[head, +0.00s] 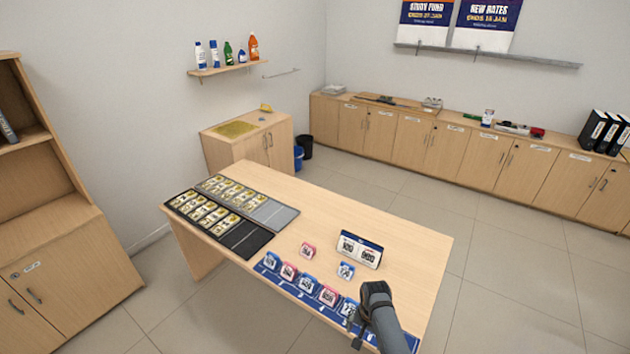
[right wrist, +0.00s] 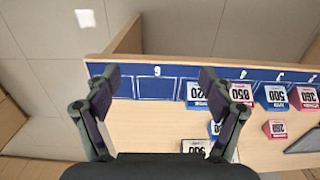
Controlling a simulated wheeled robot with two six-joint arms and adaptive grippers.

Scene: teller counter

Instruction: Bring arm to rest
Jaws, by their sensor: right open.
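My right gripper (head: 356,328) is over the near right end of the desk, above the blue numbered strip (head: 400,343). In the right wrist view, my right gripper (right wrist: 158,78) is open, with nothing between its fingers. Several blue and pink number tags stand in a row on the strip, including a blue tag (head: 271,261) and a pink tag (head: 329,295). A blue tag (right wrist: 197,96) stands just beside one fingertip. A pink tag (head: 307,250) and a blue tag (head: 345,271) stand behind the strip. My left gripper is not in view.
A white and blue sign (head: 360,248) stands on the desk (head: 420,240) behind the tags. Black and grey trays (head: 245,240) with yellow-and-white pieces lie at the left end. The middle of the desk is clear. Cabinets (head: 410,140) line the back wall.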

